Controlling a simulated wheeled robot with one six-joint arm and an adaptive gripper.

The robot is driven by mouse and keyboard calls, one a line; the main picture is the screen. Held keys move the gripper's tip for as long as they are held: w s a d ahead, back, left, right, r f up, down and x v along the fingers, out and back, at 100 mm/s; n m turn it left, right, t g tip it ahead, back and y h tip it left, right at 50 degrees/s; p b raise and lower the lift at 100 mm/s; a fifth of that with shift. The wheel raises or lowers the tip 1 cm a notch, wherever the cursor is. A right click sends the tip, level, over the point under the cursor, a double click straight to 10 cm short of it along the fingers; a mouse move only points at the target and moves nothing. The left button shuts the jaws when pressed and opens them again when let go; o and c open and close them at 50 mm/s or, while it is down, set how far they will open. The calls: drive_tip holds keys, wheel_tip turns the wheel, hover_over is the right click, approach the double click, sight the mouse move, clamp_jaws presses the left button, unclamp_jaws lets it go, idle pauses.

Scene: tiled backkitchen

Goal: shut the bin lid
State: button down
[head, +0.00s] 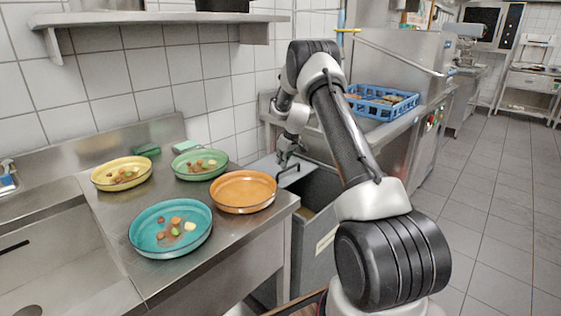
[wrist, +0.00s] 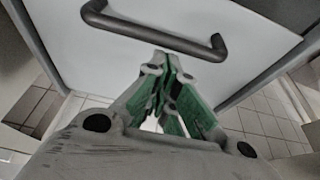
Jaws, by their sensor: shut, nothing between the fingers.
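The bin (head: 318,235) is a grey box standing between two steel counters. Its pale grey lid (head: 265,168) is raised at the back, and a dark gap of the bin's inside shows in front of it. A dark bar handle (head: 289,170) is on the lid. In the wrist view the lid (wrist: 240,35) fills the upper part, with the handle (wrist: 155,37) across it. My gripper (head: 284,160) is at the lid beside the handle. In the wrist view my gripper (wrist: 172,62) is shut and empty, its fingertips just below the handle; I cannot tell whether they touch it.
The left counter (head: 110,225) holds an orange plate (head: 243,191) at its edge near the bin, and teal (head: 148,235), green (head: 180,168) and yellow (head: 100,177) plates with food bits. A blue crate (head: 375,111) stands behind my arm. Tiled floor (head: 495,220) is clear at right.

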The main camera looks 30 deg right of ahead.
drive_tip(key=s+d, duration=0.3)
drive_tip(key=s, duration=0.7)
drive_tip(key=s+d, duration=0.4)
drive_tip(key=s, duration=0.5)
drive_tip(key=shift+s, duration=0.35)
drive_tip(key=shift+d+f, duration=0.1)
drive_tip(key=w+a+r, duration=0.1)
drive_tip(key=w+r, duration=0.1)
drive_tip(key=w, duration=0.2)
drive_tip(key=a+v, duration=0.1)
drive_tip(key=v, duration=0.8)
drive_tip(key=shift+s+d, duration=0.2)
drive_tip(key=shift+d, duration=0.15)
